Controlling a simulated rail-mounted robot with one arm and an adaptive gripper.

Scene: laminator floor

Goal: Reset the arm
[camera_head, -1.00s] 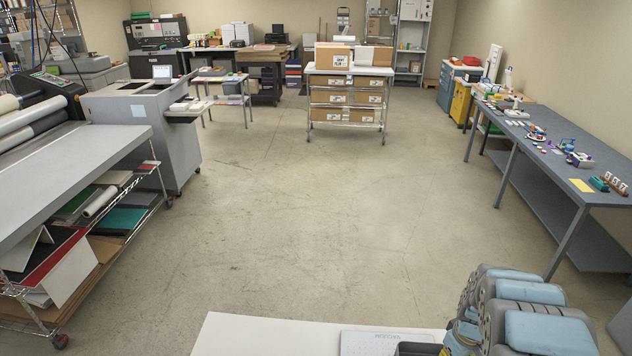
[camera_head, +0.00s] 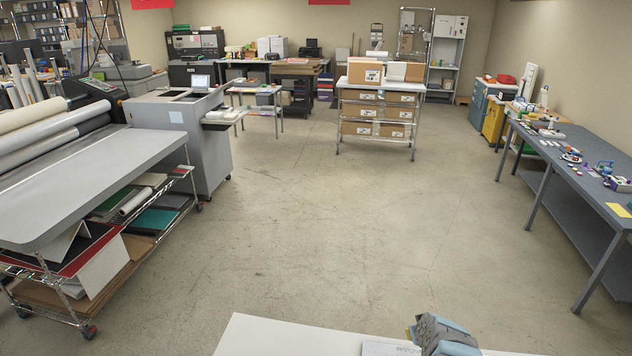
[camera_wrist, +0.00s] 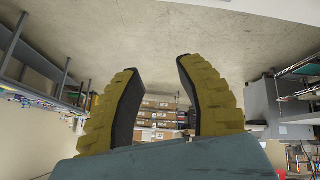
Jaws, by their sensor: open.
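My gripper (camera_wrist: 155,85) shows in the wrist view with its two yellow, dark-padded fingers spread apart. It is open, and nothing is between the fingers. The wrist view is upside down, with the floor at the top and the room's far shelves seen between the fingers. In the head view, part of my blue and grey arm shows at the bottom edge, right of centre, over a white tabletop (camera_head: 270,338). The fingers cannot be made out there.
A laminator table (camera_head: 90,165) with stocked shelves stands at left. A cart of boxes (camera_head: 378,112) stands at the back. A long grey-blue workbench (camera_head: 600,190) with small items runs along the right. The floor (camera_head: 330,230) between them is clear.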

